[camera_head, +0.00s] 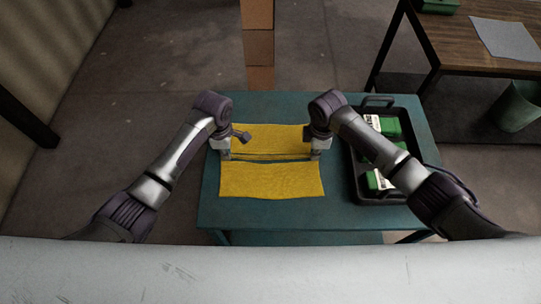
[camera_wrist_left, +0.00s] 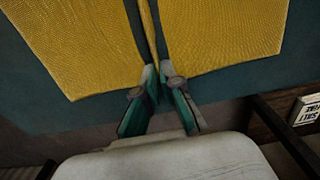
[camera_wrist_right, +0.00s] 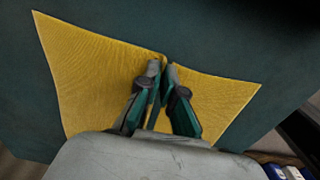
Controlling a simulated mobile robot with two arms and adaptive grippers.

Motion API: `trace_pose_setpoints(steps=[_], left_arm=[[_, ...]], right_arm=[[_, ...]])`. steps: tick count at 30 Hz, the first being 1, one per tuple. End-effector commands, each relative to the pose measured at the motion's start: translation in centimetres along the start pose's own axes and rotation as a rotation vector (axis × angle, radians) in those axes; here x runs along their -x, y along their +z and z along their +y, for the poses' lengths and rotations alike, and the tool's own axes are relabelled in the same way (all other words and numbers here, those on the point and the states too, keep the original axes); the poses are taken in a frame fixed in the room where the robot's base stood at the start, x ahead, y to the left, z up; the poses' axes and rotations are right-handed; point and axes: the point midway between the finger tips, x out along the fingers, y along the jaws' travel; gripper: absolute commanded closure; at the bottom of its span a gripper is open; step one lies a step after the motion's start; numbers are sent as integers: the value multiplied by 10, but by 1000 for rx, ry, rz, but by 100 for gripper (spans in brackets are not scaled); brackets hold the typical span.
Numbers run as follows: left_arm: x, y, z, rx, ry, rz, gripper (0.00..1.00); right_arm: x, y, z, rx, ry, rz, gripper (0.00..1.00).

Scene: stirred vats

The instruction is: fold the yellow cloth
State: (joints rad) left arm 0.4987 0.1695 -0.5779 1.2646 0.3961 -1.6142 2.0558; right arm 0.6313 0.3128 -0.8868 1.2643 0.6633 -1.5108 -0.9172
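The yellow cloth (camera_head: 270,180) lies on the teal table, with a far panel, a near panel and a narrow raised ridge across its middle. My left gripper (camera_head: 227,154) is at the left end of the ridge. In the left wrist view its fingertips (camera_wrist_left: 157,76) are closed on a thin strip of the cloth (camera_wrist_left: 90,45), with table showing on both sides. My right gripper (camera_head: 316,154) is at the right end. In the right wrist view its fingertips (camera_wrist_right: 162,67) are closed on the cloth (camera_wrist_right: 95,75), which spreads to both sides.
The teal table (camera_head: 260,216) has bare room in front of the cloth. A black tray (camera_head: 357,186) with green-and-white boxes (camera_head: 390,126) stands close on the right, partly behind my right arm. A brown table (camera_head: 460,40) and a green bin (camera_head: 517,106) stand further right.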

Motion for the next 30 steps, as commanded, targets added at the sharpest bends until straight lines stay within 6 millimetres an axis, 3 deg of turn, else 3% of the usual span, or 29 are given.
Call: trace_pose_setpoints(steps=[19,30], left_arm=[[-2,-1,-2,0,-6,2,100],[28,0,-1,0,-3,1,100]], right_arm=[[-1,1,-1,-1,-3,-3,100],[28,1,0,0,-1,-1,100]])
